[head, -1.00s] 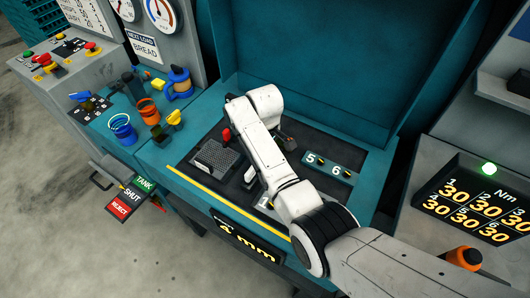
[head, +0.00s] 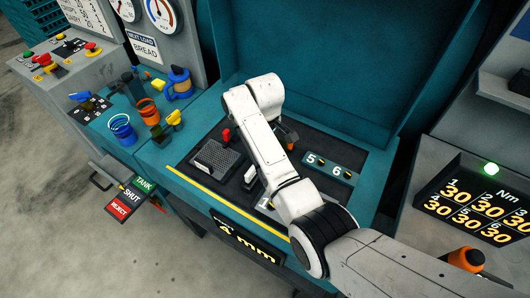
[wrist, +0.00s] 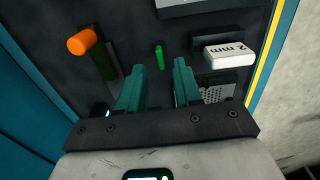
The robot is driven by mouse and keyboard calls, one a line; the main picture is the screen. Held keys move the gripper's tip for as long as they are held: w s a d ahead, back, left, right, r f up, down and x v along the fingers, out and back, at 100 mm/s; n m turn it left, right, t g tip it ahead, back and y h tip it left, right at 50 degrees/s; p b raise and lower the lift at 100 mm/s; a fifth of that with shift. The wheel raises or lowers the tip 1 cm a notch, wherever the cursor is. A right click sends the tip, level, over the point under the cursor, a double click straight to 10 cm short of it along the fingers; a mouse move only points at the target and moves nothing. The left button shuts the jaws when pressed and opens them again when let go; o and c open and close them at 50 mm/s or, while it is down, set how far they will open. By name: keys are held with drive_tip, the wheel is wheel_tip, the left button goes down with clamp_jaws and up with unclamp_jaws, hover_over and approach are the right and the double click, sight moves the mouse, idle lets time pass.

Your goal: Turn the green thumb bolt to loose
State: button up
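The green thumb bolt (wrist: 159,56) shows in the wrist view as a small, narrow green piece standing on the dark plate. My gripper (wrist: 160,66) is open, with its two teal fingers apart and nothing between them that I can see gripped. The bolt lies just beyond the fingertips, about in line with the gap. I cannot tell the distance to it or whether the bolt is tight or loose. In the head view my white arm reaches over the dark work plate (head: 205,129) and hides the bolt and most of the gripper.
In the wrist view an orange knob (wrist: 82,41) is left of the bolt, and a white block marked 2 mm (wrist: 229,54) is right. In the head view a perforated plate (head: 218,157) and red handle (head: 226,134) lie left of my arm, and a 5-6 panel (head: 330,165) right.

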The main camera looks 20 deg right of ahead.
wheel_tip(320, 180, up, 8)
drive_tip(key=b, duration=0.1)
drive_tip(key=shift+f, duration=0.15)
idle(0.5)
